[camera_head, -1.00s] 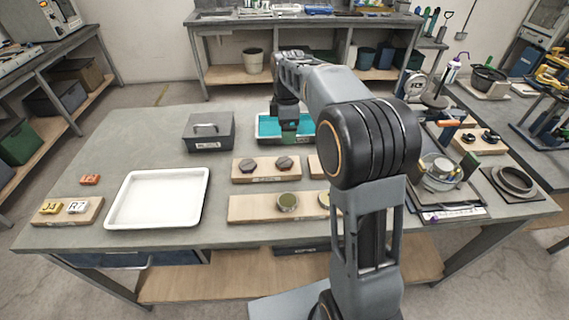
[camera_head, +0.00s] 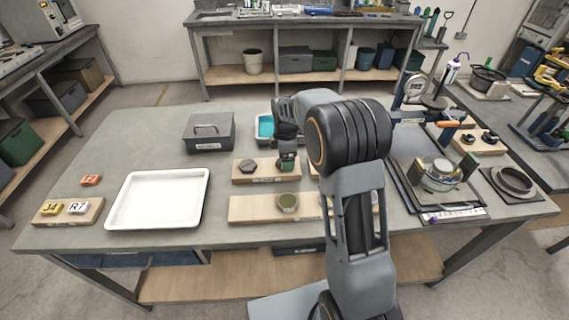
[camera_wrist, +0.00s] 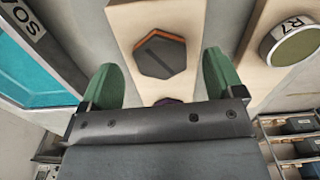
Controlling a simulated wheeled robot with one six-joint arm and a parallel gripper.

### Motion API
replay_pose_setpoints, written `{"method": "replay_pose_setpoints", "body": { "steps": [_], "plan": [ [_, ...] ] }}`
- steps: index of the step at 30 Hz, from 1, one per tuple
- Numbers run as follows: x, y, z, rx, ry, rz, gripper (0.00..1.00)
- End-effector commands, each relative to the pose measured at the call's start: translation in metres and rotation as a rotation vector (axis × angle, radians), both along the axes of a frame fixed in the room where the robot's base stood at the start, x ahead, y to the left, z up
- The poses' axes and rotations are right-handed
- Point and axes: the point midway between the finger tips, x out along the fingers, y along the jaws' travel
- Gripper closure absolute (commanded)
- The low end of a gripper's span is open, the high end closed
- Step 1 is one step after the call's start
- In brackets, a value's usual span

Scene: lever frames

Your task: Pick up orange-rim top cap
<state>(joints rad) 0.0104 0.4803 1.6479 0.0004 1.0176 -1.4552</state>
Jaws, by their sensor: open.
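The orange-rim top cap (camera_wrist: 160,54) is a dark hexagonal cap with an orange edge and a slot across its top. It sits on a pale wooden board (camera_wrist: 195,20), which also shows in the head view (camera_head: 263,179). My gripper (camera_wrist: 162,80) is open and empty, with green fingertips. In the wrist view the cap appears just beyond the gap between the fingers, not gripped. In the head view my gripper (camera_head: 287,160) is over the right part of the board and hides the cap there. A second cap (camera_wrist: 168,101), with a purple edge, is mostly hidden by my gripper.
The head view shows another hexagonal cap (camera_head: 248,166) left of my gripper. A teal-lined tray (camera_head: 264,128) and a grey lidded box (camera_head: 209,132) stand behind. A white tray (camera_head: 157,200) is left.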

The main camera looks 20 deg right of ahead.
Motion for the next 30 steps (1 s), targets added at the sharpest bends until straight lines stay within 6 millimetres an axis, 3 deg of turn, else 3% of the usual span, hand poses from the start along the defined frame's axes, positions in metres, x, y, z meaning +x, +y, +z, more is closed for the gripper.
{"method": "replay_pose_setpoints", "body": {
  "steps": [6, 14, 30],
  "plan": [
    [0.000, 0.000, -0.018, 0.000, -0.001, -0.001, 0.13],
    [0.000, 0.000, -0.020, 0.000, -0.001, -0.001, 0.13],
    [0.000, 0.000, -0.020, 0.000, -0.001, -0.001, 0.65]
  ]
}}
